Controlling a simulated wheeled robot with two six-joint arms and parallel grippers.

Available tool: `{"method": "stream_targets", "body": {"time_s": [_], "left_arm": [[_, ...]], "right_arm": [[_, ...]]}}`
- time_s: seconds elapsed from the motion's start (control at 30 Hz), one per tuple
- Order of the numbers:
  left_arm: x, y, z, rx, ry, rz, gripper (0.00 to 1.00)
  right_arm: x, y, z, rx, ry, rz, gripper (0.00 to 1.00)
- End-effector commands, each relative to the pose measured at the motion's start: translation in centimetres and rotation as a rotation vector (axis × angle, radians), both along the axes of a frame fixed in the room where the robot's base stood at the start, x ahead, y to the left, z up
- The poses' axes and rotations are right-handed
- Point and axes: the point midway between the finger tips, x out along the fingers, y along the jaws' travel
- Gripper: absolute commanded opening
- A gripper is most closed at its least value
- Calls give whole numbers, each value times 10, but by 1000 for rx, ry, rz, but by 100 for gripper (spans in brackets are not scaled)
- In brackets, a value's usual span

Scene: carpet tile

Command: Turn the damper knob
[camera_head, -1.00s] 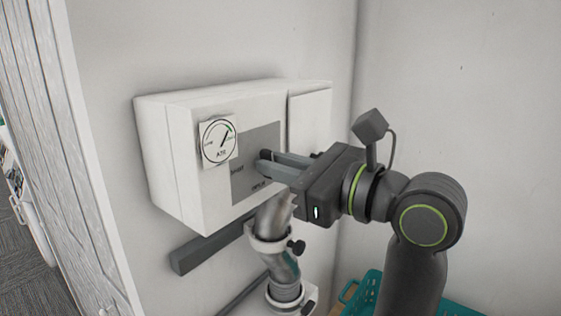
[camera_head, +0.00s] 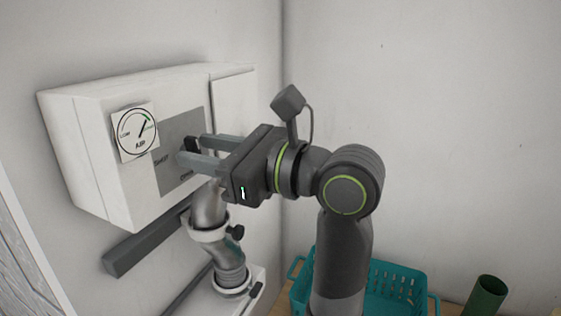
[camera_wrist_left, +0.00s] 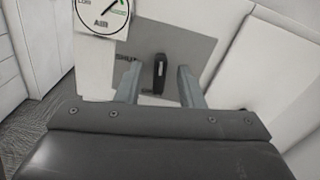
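The damper knob (camera_head: 192,146) is a small black bar on a grey panel (camera_head: 167,173) on the front of a white wall box (camera_head: 88,146). It also shows in the left wrist view (camera_wrist_left: 160,73), standing about upright. My left gripper (camera_head: 196,149) is open, its two grey fingers reaching toward the panel on either side of the knob. In the left wrist view the gripper (camera_wrist_left: 158,82) shows a gap on both sides of the knob. A round AIR gauge (camera_head: 136,132) sits left of the panel, needle toward the upper right. My right gripper is not in view.
A silver pipe (camera_head: 208,211) with a clamp runs below the box, near my left gripper. A dark grey bar (camera_head: 143,243) is under the box. A teal basket (camera_head: 401,287) and a green cylinder (camera_head: 486,297) stand at lower right. The right wall is bare.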

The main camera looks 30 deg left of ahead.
Motion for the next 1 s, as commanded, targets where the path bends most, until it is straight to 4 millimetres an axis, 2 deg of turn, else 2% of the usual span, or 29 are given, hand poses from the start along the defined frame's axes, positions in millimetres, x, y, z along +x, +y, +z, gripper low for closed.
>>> {"method": "stream_targets", "body": {"time_s": [0.17, 0.27, 0.43, 0.73, 1.0], "left_arm": [[3, -15, -3, -2, 1, -4, 35], [4, -31, -5, -1, 1, -6, 35], [7, -62, -6, 1, -1, -6, 35], [10, -90, -6, 2, -3, -2, 35], [14, -124, -5, 4, -1, -2, 35]], "right_arm": [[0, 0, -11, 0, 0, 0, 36], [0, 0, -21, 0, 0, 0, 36], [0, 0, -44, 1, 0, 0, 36], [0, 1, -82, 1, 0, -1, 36], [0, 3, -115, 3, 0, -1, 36]]}}
